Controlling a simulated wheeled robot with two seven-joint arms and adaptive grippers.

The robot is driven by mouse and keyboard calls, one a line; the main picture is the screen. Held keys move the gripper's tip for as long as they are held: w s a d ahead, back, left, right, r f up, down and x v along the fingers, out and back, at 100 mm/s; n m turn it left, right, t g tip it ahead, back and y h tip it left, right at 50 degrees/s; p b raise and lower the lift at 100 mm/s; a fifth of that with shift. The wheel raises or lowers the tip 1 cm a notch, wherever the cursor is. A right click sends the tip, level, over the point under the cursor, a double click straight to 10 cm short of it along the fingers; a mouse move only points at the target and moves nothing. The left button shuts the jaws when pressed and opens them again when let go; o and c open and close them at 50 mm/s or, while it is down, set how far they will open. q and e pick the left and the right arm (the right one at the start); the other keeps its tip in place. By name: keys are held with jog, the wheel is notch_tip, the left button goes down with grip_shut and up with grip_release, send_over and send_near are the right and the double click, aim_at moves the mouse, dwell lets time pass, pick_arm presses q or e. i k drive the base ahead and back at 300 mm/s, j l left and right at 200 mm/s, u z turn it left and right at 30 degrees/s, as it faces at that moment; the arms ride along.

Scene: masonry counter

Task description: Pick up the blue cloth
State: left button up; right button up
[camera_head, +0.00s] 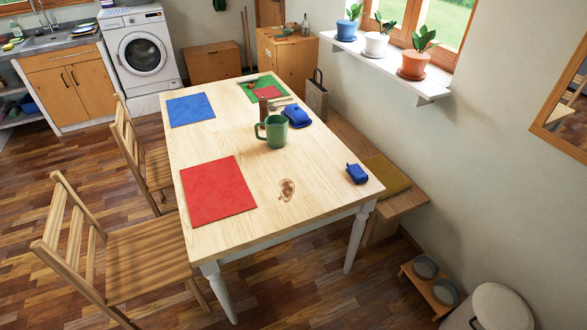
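A small blue bundle (357,174), which looks like a folded or crumpled cloth, lies near the right front corner of the wooden table (245,220). A brown stain (287,189) is on the tabletop to its left. Another blue thing (297,116), perhaps a lidded dish, sits farther back beside the green mug (272,131). A flat blue placemat (190,110) lies at the far left of the table. Neither of my grippers shows in this view.
A red placemat (217,187) lies at the table's left front, and a green one (262,89) at the back. Two wooden chairs (145,255) stand along the left side. A bench (407,200) with a cushion runs between table and wall. Pet bowls (445,292) stand at lower right.

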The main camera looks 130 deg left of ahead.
aim_at(355, 171)
jog(key=i+u, duration=0.1)
jog(key=u, duration=3.7)
